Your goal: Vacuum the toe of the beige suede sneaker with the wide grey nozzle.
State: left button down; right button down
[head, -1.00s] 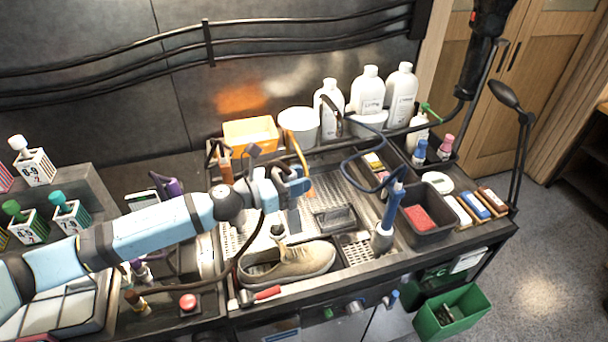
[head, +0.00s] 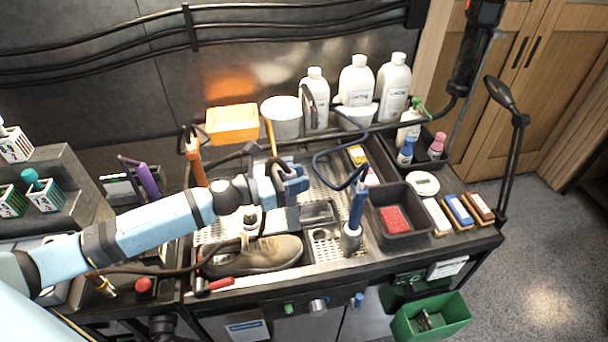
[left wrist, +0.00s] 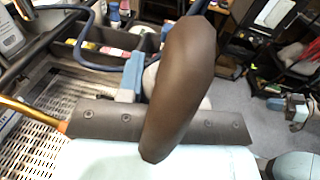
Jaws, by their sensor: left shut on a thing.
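The beige suede sneaker (head: 258,257) lies on its sole at the tray's front edge in the head view, toe to the right. My left gripper (head: 290,182) is above and just behind the toe, shut on the wide grey nozzle (head: 284,217), which hangs below it. A dark hose runs from the left past the sneaker towards it. The head view does not show clearly whether nozzle and toe touch. In the left wrist view, a dark rounded piece (left wrist: 182,85) fills the middle and hides the fingertips; the sneaker is not visible there. My right gripper is not in view.
A red-handled tool (head: 214,285) lies beside the sneaker's heel. A blue-handled tool (head: 356,210) stands right of the toe. A black bin with a red block (head: 394,219) is farther right. White bottles (head: 355,82) and an orange tub (head: 232,124) line the back.

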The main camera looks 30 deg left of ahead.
pick_arm(q)
notch_tip(320, 180, down, 7)
jog(key=b, duration=0.5)
jog(key=shift+f+b, duration=0.85)
jog(key=shift+f, duration=0.15)
jog(key=shift+w+a, duration=0.1)
jog(key=shift+w+a+b, duration=0.3)
jog(key=shift+w+a, duration=0.1)
jog(key=shift+w, duration=0.1)
jog(key=shift+w+a, duration=0.1)
